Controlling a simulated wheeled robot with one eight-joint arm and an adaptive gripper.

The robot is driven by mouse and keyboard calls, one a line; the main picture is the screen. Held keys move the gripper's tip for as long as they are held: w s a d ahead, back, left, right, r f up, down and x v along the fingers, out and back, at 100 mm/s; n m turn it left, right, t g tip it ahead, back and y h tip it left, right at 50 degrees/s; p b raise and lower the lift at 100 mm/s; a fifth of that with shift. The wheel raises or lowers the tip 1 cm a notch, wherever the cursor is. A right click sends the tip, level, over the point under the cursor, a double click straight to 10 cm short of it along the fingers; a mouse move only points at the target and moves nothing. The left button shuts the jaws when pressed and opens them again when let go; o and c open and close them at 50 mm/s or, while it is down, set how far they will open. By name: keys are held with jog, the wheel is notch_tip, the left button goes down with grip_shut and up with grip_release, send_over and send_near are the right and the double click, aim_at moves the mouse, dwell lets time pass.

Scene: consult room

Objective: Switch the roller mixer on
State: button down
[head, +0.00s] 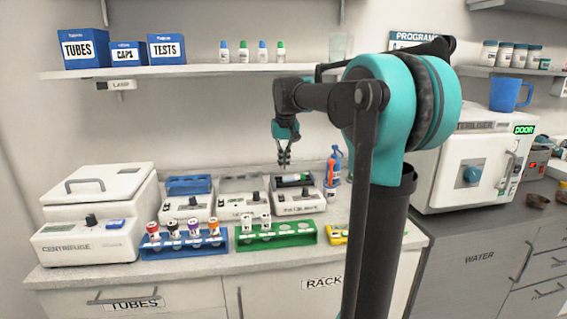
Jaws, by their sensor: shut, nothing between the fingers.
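Three small white benchtop machines with knobs stand in a row on the counter. The right one (297,205) has a dark top bed with a green-capped tube lying in it and looks like the roller mixer. Its label is too small to read, and its switch state cannot be told. The middle machine (241,207) has a grey top and the left one (187,207) a blue top. My gripper (284,162) is shut and empty, pointing down just above the back of the right machine, apart from it.
A blue rack (183,244) with several capped tubes and a green rack (277,236) stand in front of the machines. A centrifuge (95,225) is at left. Bottles (332,172) stand right of the machines. A shelf (190,71) runs above; a sterilizer (470,175) is at right.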

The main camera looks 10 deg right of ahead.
aim_at(283, 195)
jog(key=f, duration=0.3)
jog(key=w+f, duration=0.1)
jog(key=f, duration=0.3)
jog(key=w+f, duration=0.1)
jog(key=f, duration=0.2)
jog(key=shift+f, duration=0.25)
